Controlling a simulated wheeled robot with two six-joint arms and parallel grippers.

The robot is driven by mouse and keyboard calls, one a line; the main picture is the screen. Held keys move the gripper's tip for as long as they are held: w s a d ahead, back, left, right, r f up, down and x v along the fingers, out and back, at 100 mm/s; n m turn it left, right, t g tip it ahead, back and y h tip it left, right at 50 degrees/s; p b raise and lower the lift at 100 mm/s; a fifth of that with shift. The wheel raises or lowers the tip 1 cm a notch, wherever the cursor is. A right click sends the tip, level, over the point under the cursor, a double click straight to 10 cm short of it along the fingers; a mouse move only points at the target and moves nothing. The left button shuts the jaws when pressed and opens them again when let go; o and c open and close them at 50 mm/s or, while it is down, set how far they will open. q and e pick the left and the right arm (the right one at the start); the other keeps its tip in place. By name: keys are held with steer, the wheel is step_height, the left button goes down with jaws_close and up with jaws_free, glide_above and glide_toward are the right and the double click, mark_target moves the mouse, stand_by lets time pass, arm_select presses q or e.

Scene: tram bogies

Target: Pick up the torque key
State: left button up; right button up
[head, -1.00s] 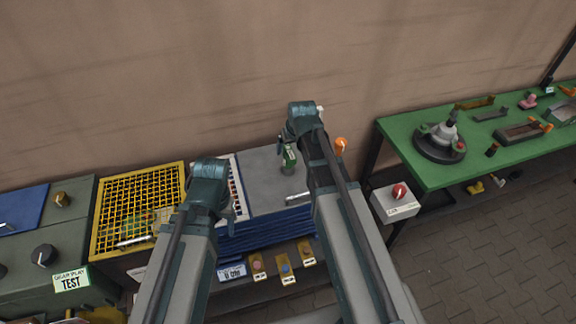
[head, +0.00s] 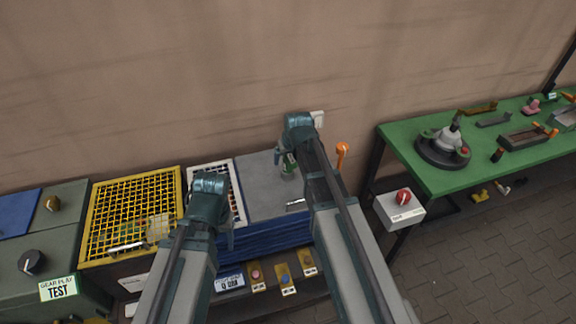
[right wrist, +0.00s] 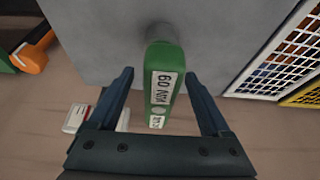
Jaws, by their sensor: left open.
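The torque key appears to be the green piece with a white "60" label (right wrist: 161,88). It stands on the grey bench top, and part of it shows in the head view (head: 289,165). My right gripper (right wrist: 158,76) is open, with one finger on each side of the green piece and a visible gap at both sides. In the head view my right wrist hides much of it. My left gripper (head: 228,234) is open and empty, in front of the white-framed grid, away from the key.
A silver bar (head: 295,204) lies on the grey top (head: 262,190). A yellow mesh tray (head: 180,185) and white-framed grid (head: 238,200) are to the left. An orange-headed handle (head: 342,150) stands right of my right arm. A green table (head: 420,180) with tools is further right.

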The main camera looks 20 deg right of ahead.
jaws_close()
stand_by(0.5)
step_height(320, 180, up, 10)
steer(key=p, duration=1)
